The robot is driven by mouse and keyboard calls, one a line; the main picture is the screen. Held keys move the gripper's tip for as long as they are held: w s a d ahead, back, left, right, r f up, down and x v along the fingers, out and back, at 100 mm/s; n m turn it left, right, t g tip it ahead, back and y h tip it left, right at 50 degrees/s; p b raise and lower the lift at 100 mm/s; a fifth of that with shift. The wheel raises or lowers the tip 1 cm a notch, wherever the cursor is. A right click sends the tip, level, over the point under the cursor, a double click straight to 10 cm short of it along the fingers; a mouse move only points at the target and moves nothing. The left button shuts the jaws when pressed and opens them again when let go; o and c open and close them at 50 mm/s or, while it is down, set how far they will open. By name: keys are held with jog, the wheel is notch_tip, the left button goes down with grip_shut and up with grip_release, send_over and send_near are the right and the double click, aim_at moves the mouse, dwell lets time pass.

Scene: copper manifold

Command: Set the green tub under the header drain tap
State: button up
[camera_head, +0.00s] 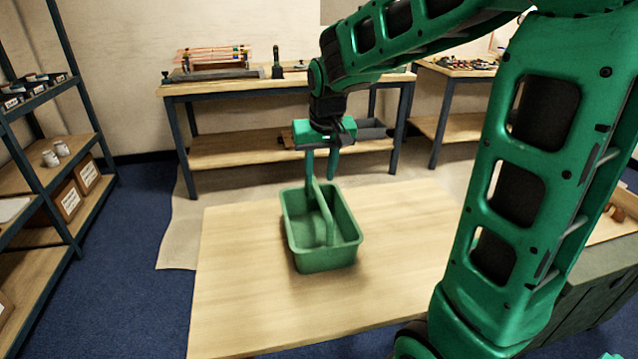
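The green tub (324,255) stands upright on the near wooden table (240,265). It is a rectangular carrier with a raised divider handle (323,208) along its middle, and looks empty. My gripper (320,178) points down over the tub's far end. Its two green fingers are apart, with a gap between them, near the far end of the handle. I cannot tell whether either finger touches the tub. A copper pipe manifold (212,54) stands on the back workbench at the left. Its drain tap is too small to make out.
The back workbench (230,87) has a lower shelf with a grey tray (370,130). A shelving rack (45,160) with boxes and jars stands at the left. A second bench (455,70) holds small parts at the back right. The near table is clear around the tub.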

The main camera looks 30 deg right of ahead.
jog(key=shift+s+r, duration=0.1)
jog(key=shift+r, duration=0.1)
jog(key=s+d, duration=0.2)
jog(key=s, duration=0.4)
jog(key=s+d+m+g, duration=0.1)
jog(key=s+d, duration=0.2)
jog(key=s, duration=0.4)
jog(key=shift+d+f+m, duration=0.3)
jog(key=shift+o, duration=0.5)
jog(key=s+f+m+g+y, duration=0.1)
jog(key=s+f+g, duration=0.1)
jog(key=s, duration=1.4)
jog(key=shift+d+f+m, duration=0.3)
jog(key=shift+d+f, duration=0.1)
jog(key=shift+f, duration=0.1)
jog(key=shift+c, duration=0.6)
jog(key=shift+d, duration=0.1)
